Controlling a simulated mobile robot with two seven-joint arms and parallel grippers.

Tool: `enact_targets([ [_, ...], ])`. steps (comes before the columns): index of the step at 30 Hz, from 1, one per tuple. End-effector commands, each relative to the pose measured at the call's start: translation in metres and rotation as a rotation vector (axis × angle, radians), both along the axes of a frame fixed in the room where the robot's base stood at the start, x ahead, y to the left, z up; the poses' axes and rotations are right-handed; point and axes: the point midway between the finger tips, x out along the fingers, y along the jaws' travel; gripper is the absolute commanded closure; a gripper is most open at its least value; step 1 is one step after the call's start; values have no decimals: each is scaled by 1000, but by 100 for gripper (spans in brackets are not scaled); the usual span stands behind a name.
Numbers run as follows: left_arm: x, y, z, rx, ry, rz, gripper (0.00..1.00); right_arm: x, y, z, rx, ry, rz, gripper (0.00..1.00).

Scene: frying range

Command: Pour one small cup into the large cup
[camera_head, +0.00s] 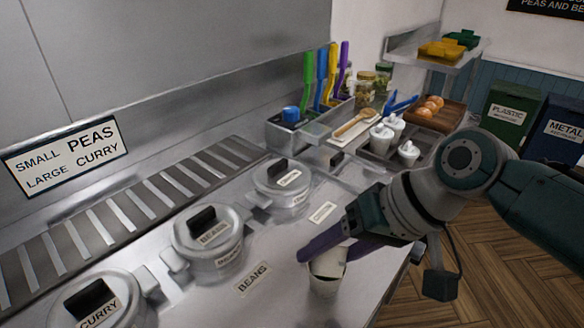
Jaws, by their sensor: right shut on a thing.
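My right gripper (325,243) comes in from the right, its purple fingers shut on a pale cup (328,264). The cup is low over the steel counter, near its front edge. A pale rounded cup part (323,286) shows directly below it; I cannot tell whether this is a second, larger cup or the same one. The fingers hide the upper part of the held cup, and its contents do not show. My left gripper is out of view.
Lidded pots labelled CURRY (97,300), BEANS (210,238) and a third (282,185) line the counter to the left. White lidded containers (381,139) stand in a tray at the back. A utensil holder (297,130) is behind.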

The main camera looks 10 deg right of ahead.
Motion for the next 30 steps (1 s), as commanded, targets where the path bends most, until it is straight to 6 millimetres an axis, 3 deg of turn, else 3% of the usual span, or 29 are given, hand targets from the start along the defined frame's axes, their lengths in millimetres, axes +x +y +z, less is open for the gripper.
enact_targets([
  [1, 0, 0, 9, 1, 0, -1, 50, -5, 2, 3, -23, -58, 5, 78],
  [5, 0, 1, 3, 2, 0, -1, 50, -7, 3, -3, -101, -251, 4, 78],
  [9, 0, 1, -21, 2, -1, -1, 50, -7, 3, -11, -184, -460, 0, 78],
  [23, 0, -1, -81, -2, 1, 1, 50, -4, 2, -16, -369, -912, -1, 78],
  [24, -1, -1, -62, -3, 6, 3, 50, -3, 1, 4, -368, -910, 1, 78],
  [30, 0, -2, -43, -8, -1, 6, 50, -3, 1, 19, -366, -906, 0, 78],
])
